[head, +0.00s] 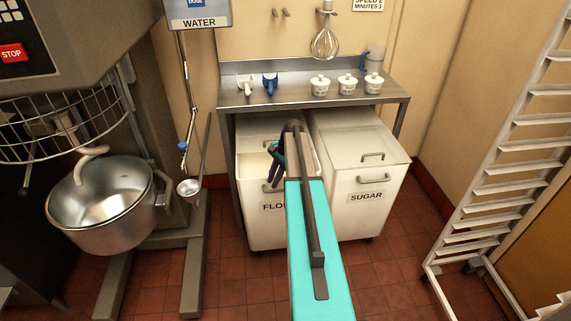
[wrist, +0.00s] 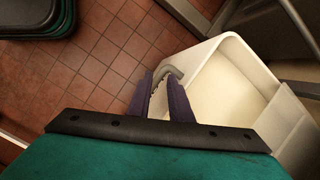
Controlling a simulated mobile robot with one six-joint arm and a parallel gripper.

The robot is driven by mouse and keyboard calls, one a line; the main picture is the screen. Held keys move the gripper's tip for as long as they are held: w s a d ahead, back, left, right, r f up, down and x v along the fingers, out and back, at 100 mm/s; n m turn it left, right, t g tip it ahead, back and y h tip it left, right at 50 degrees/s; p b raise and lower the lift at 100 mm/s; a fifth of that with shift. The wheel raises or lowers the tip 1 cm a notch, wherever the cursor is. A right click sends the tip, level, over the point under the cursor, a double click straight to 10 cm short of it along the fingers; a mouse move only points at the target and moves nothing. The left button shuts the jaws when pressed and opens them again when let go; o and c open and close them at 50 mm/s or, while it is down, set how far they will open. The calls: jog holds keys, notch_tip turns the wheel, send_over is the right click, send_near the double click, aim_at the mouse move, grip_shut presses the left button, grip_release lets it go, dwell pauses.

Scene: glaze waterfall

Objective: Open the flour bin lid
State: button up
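The flour bin (head: 262,225) is a white bin under the left half of the steel table, with "FLO…" showing on its front. Its top front is uncovered, and pale flour (wrist: 225,90) shows inside in the wrist view. A greyish panel (head: 262,128), perhaps the lid, lies farther back; my arm hides part of it. My gripper (head: 274,180) is low at the bin's front edge. In the wrist view its dark fingers (wrist: 160,85) are apart, with a grey handle (wrist: 172,73) at their tips by the rim. I cannot tell whether they touch it.
The sugar bin (head: 362,205), its lid closed, stands right beside the flour bin. The steel table (head: 300,97) above holds scoops and several small white pots. A mixer bowl (head: 105,205) is at left, and a white rack (head: 490,200) at right. Tiled floor lies in front.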

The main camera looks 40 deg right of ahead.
jog(key=s+a+f+n+g, duration=0.1)
jog(key=s+a+f+n, duration=0.25)
jog(key=a+f, duration=0.4)
jog(key=s+a+f+n+g, duration=0.2)
jog(key=s+a+f, duration=0.2)
jog(key=a, duration=0.7)
jog(key=s+a+f+n+g, duration=0.1)
jog(key=s+a+f+n, duration=0.25)
jog(key=a+f, duration=0.4)
jog(key=s+a+f+n+g+h, duration=0.1)
jog(key=s+a+f+n, duration=0.1)
jog(key=s+a, duration=0.3)
jog(key=s+a+f+n+g+h, duration=0.1)
jog(key=s+a+n, duration=0.4)
jog(key=s, duration=0.7)
jog(key=s+a+f+n+g+h, duration=0.1)
jog(key=s+a+f+n, duration=0.2)
jog(key=s+a, duration=0.3)
jog(key=s, duration=0.2)
jog(key=shift+s+a+f, duration=0.25)
jog(key=shift+s+a, duration=0.1)
jog(key=shift+a, duration=0.05)
